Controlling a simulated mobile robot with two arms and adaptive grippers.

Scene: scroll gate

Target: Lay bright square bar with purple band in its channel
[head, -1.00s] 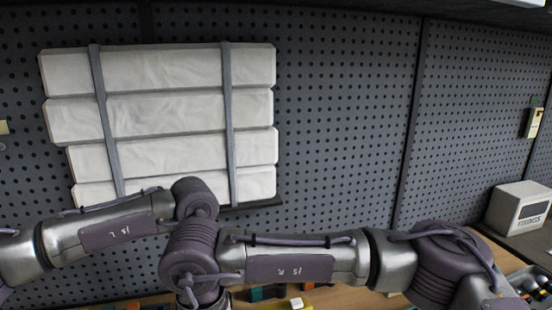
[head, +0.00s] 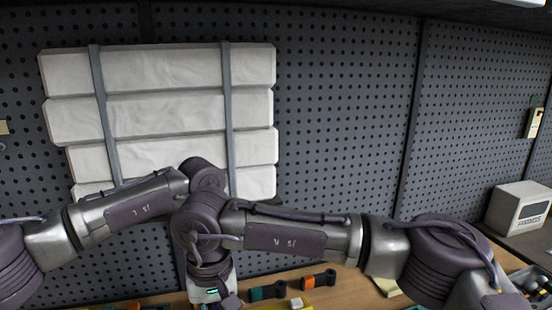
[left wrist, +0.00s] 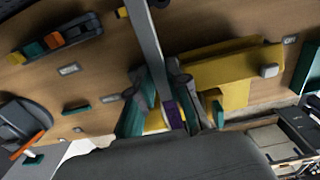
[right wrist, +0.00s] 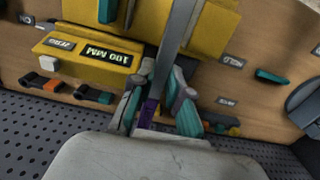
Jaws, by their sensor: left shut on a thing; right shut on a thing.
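A bright grey square bar (left wrist: 148,45) runs between the teal-padded fingers of my left gripper (left wrist: 163,88), which is shut on it. A purple band (left wrist: 174,115) shows on the bar close to those fingers. In the right wrist view a bright bar (right wrist: 177,40) likewise runs between the fingers of my right gripper (right wrist: 162,85), which is shut on it, with a purple band (right wrist: 147,110) close by. I take it to be the same bar. The head view shows my arms but neither set of fingers. I cannot make out the channel.
A yellow fixture with a "100 MM" display (right wrist: 105,53) stands on the wooden bench, close to the bar. Several dark and coloured clips (head: 268,291) lie along the back edge. White slats (head: 165,70) hang on the pegboard. A white box (head: 518,207) stands at the right.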

